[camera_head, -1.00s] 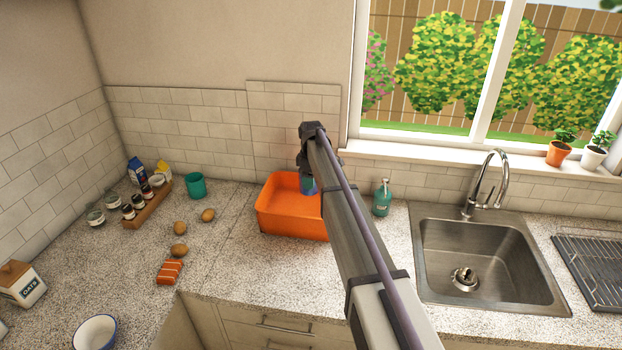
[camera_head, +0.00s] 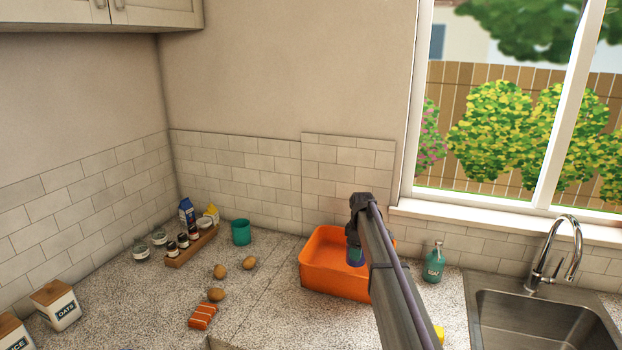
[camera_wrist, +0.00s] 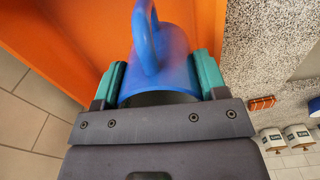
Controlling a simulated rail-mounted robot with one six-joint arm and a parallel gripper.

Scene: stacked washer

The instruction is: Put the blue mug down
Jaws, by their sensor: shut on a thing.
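The blue mug (camera_wrist: 172,62) is between the two teal fingers of my gripper (camera_wrist: 160,80) in the wrist view, with its handle toward the top of the picture. My gripper is shut on it. Mug and gripper are over the orange bin (camera_head: 320,280). The bin's orange surface also fills the upper left of the wrist view (camera_wrist: 75,40). I cannot tell whether the mug touches the bin's floor.
A soap bottle (camera_head: 433,264) and the sink (camera_head: 545,312) are right of the bin. Speckled counter lies clear between eggs and bin.

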